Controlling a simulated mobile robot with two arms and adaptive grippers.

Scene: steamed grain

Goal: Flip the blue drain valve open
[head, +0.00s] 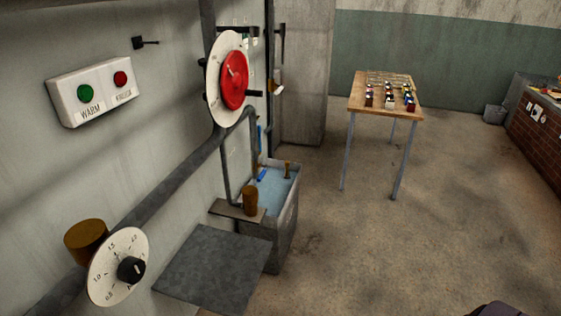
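A small blue handle (262,174) shows above the grey tank against the left wall. A second blue piece (259,137) shows on the pipes just above it. Both are small, and I cannot tell which is the drain valve or whether it is open or shut. Neither of my grippers shows in the head view.
A grey tank (288,222) holds light blue water. A brown cylinder (250,200) stands on a small shelf beside it. A grey plate (212,268), a white dial (118,267) and a red wheel (235,80) line the wall. A wooden table (386,112) stands behind. The floor between is clear.

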